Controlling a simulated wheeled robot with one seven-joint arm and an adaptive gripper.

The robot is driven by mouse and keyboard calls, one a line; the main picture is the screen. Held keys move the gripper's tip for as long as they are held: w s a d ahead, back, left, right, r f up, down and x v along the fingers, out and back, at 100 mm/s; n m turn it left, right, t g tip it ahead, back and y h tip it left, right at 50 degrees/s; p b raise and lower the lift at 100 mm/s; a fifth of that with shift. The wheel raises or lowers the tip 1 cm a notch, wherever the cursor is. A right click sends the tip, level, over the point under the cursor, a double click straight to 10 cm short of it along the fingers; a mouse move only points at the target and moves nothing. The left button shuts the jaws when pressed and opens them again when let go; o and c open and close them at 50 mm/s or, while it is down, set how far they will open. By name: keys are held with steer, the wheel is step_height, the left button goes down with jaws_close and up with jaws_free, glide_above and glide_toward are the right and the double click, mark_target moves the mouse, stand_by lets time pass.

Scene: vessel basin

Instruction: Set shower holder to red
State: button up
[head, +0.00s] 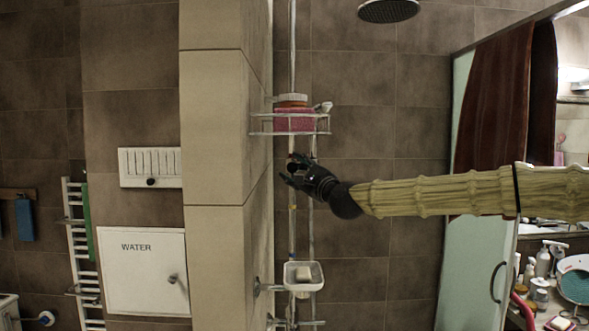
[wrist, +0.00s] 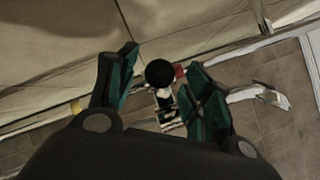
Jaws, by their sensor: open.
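The shower holder (wrist: 162,78) shows in the wrist view as a black round knob on a pale body at the vertical rail (head: 292,60). A red mark (wrist: 179,72) lies on the rail just right of the knob in that view. A yellow mark (wrist: 76,107) lies farther left; in the head view it shows on the rail below my gripper. My gripper (head: 289,171) is open at the rail, its fingers on either side of the knob in the wrist view. I cannot tell whether they touch it. In the head view my fingers hide most of the holder.
A wire shelf (head: 262,131) with a pink item is just above my gripper. A soap dish (head: 303,285) is below. A beige wall (head: 214,150) stands close on the left, and a shower head (head: 389,10) hangs above right. The tiled wall right of the rail is clear.

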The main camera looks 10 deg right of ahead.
steer(key=v, duration=1.1)
steer(key=shift+r, duration=0.2)
steer(key=shift+d, duration=0.1)
